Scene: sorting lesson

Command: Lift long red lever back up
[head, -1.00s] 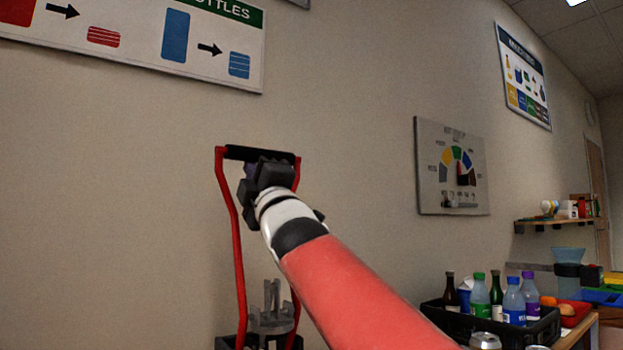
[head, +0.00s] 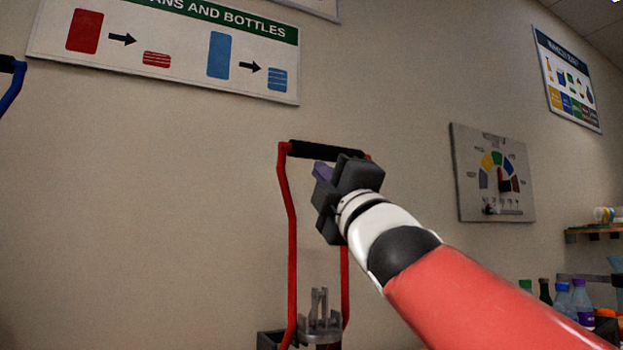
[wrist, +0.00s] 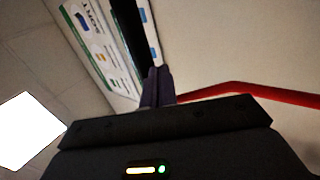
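The long red lever (head: 292,230) stands upright against the wall in the head view, two red bars joined at the top by a black handle (head: 315,148). Its foot is at a grey metal mechanism (head: 320,325). I cannot tell whether the fingers touch the handle.
A blue lever end (head: 10,85) shows at the left edge. A cans-and-bottles sign (head: 170,85) and a gauge board (head: 492,175) hang on the wall. Bottles (head: 562,297) stand at the lower right.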

